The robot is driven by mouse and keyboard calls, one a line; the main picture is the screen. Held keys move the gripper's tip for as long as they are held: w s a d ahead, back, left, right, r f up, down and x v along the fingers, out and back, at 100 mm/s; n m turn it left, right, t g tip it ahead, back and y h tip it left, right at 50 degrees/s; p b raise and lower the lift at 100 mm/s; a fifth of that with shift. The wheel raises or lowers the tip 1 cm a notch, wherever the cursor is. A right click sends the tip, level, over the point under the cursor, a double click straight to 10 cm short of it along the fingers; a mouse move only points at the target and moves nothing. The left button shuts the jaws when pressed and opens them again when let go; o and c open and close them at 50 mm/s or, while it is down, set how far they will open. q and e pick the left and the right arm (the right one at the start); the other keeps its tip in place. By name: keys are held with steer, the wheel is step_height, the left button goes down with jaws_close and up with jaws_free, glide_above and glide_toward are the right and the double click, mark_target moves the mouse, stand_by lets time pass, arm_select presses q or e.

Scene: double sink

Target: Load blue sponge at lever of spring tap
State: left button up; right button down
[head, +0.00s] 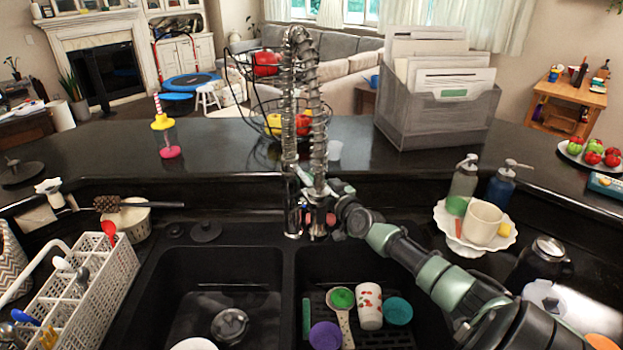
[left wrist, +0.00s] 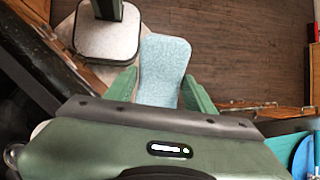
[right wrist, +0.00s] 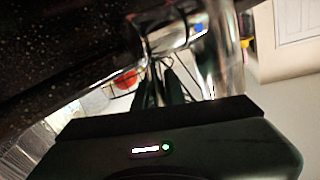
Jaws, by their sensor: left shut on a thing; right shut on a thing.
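The spring tap (head: 290,160) stands behind the divider of the double sink, its coiled hose upright. My right gripper (head: 322,222) reaches in from the right at the tap's base and is shut on the tap's lever, which is largely hidden by the fingers. In the right wrist view the dark fingers (right wrist: 168,82) close in beside the chrome tap body (right wrist: 222,60). The light blue sponge (left wrist: 163,68) is in the left wrist view, between the two fingers of my left gripper (left wrist: 160,88), which is shut on it above a wooden floor. The left gripper and sponge are outside the head view.
The right basin holds a cherry-patterned cup (head: 368,306), a spoon rest (head: 343,312) and small bowls. The left basin (head: 215,275) is mostly clear. A white cutlery basket (head: 90,285) stands at left. A white cake stand (head: 475,245) with a mug (head: 482,222) stands at right.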

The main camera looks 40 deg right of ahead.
stand_by(0.7)
arm_select(q)
steer(key=shift+f+b, duration=0.3)
step_height(320, 180, down, 8)
steer(key=b, duration=0.7)
steer(key=shift+r+b, duration=0.15)
steer(key=shift+b, duration=0.2)
arm_select(e)
steer(key=n+t, duration=0.1)
steer(key=s+a+t, duration=0.1)
steer(key=shift+s+r+n+t, duration=0.15)
steer(key=shift+r+n+t, duration=0.15)
steer(key=shift+r+n, duration=0.1)
steer(key=c, duration=1.5)
jaws_free()
